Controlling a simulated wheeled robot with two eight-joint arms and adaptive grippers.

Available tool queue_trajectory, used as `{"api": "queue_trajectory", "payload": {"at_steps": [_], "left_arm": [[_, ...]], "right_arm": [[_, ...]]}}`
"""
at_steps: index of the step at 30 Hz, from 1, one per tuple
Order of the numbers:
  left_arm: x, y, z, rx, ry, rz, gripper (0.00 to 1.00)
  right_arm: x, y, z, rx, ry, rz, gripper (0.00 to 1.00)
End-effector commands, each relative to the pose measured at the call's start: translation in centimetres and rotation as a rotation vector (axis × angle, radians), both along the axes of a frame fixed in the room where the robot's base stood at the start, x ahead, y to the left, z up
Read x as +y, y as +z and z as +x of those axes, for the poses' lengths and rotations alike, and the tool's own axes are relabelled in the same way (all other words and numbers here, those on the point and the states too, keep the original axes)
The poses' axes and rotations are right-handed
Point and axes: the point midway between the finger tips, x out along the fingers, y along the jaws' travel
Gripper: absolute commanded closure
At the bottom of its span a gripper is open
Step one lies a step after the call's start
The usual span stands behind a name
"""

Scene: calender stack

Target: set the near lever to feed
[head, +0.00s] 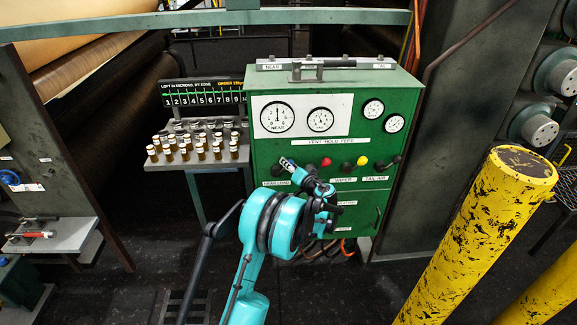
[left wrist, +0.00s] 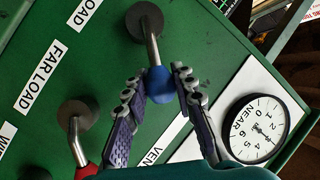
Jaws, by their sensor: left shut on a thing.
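The near lever has a blue knob (left wrist: 160,86) on a metal rod from a round dark hub (left wrist: 146,20) on the green panel. My left gripper (left wrist: 160,90) has its fingers on both sides of this knob and is shut on it. In the head view my left gripper (head: 287,164) is at the panel's left end, covering most of the lever. The rod runs downward from its hub in the left wrist view, much like the red-knobbed far lever (left wrist: 88,171). The "VENT HOLD FEED" strip (head: 322,142) is above the levers. My right gripper is out of view.
In the head view, levers with red (head: 326,162), yellow (head: 362,160) and black (head: 397,159) knobs stand in a row to the right. Gauges (head: 279,118) are above. A shelf (head: 170,163) with several small bottles is at the left, and a yellow post (head: 480,235) at the right.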

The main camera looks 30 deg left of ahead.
Motion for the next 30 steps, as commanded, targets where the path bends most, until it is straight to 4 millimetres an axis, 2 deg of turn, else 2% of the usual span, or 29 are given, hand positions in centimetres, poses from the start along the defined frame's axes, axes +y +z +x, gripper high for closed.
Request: {"api": "queue_trajectory", "payload": {"at_steps": [5,6,8,16,20,23,30], "left_arm": [[-0.1,-0.1,0.0,0.001,-0.002,-0.002,1.0],[-0.1,-0.1,0.0,0.001,-0.002,-0.002,0.67],[-0.1,-0.1,0.0,0.001,-0.002,-0.002,0.53],[-0.1,-0.1,0.0,0.0,-0.001,-0.002,0.53],[-0.7,0.1,-0.4,-0.001,-0.003,-0.002,0.53],[-1.9,0.4,-1.3,-0.001,-0.003,-0.002,0.53],[-6.3,1.2,-4.3,0.0,-0.006,-0.001,0.53]], "right_arm": [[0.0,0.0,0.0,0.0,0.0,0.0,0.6],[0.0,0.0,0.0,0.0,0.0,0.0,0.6],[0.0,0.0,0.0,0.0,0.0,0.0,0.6],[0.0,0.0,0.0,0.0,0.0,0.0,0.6],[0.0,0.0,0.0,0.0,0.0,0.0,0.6],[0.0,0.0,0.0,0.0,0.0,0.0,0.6],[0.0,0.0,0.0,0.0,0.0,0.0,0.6]]}}
